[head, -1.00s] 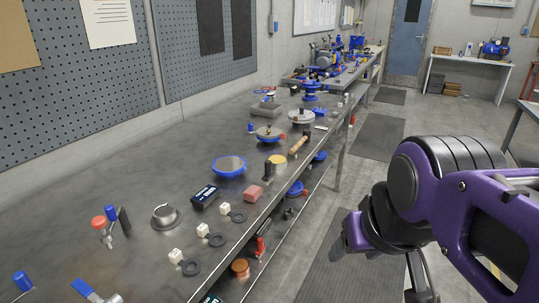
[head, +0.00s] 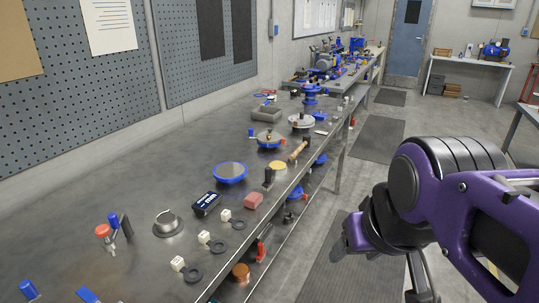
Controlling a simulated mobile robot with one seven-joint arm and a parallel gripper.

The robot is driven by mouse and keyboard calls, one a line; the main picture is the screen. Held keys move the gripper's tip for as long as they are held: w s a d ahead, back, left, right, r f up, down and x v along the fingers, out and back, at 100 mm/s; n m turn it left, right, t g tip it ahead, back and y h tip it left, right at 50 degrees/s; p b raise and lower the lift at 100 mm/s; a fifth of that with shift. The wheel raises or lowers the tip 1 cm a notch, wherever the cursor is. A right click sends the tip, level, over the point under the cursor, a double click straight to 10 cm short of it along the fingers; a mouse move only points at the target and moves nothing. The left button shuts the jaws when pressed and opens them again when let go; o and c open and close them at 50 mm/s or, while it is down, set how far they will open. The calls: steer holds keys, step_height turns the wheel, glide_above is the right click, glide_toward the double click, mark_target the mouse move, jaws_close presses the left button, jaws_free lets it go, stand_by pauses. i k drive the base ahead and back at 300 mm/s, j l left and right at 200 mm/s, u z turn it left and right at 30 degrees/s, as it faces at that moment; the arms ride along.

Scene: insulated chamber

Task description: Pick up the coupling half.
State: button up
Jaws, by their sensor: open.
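A grey metal flanged hub (head: 168,223), which looks like the coupling half, sits on the near part of the long dark bench (head: 130,175). It has a wide flat rim and a short raised ring, and nothing covers it. My gripper (head: 350,238), at the end of my purple and black arm, hangs at the right over the floor, beyond the bench's front edge. It is well apart from the hub. It is open, and I see nothing held in it. Its fingertips are hard to make out.
Red- and blue-handled valves (head: 107,236) stand left of the hub. White cubes (head: 204,237) and black rings (head: 218,249) lie to its right. A dark labelled box (head: 206,203), a blue-rimmed dish (head: 230,173) and a pink block (head: 253,201) are behind. Bare bench lies toward the wall.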

mark_target(289, 219)
steer(key=i+l+u, duration=0.1)
steer(key=u, duration=0.55)
steer(key=i+l+u, duration=0.35)
steer(key=l, duration=0.15)
steer(key=l+u, duration=0.15)
steer(key=i+l, duration=0.15)
steer(key=l, duration=0.3)
steer(key=i+l+u, duration=0.15)
steer(key=l, duration=0.3)
steer(key=i+l, duration=0.1)
steer(key=l, duration=0.3)
steer(key=i+l+u, duration=0.1)
steer(key=l, duration=0.4)
steer(key=i+l, duration=0.1)
steer(key=l, duration=0.35)
steer(key=i+l+u, duration=0.15)
steer(key=l, duration=0.3)
steer(key=l+u, duration=0.3)
steer(key=l, duration=0.2)
steer(key=k+l+u, duration=0.1)
steer(key=l+u, duration=0.15)
steer(key=l, duration=0.25)
steer(key=k+j+z, duration=0.1)
steer(key=j+z, duration=0.25)
steer(key=k+j+z, duration=0.15)
steer(key=j+z, duration=0.25)
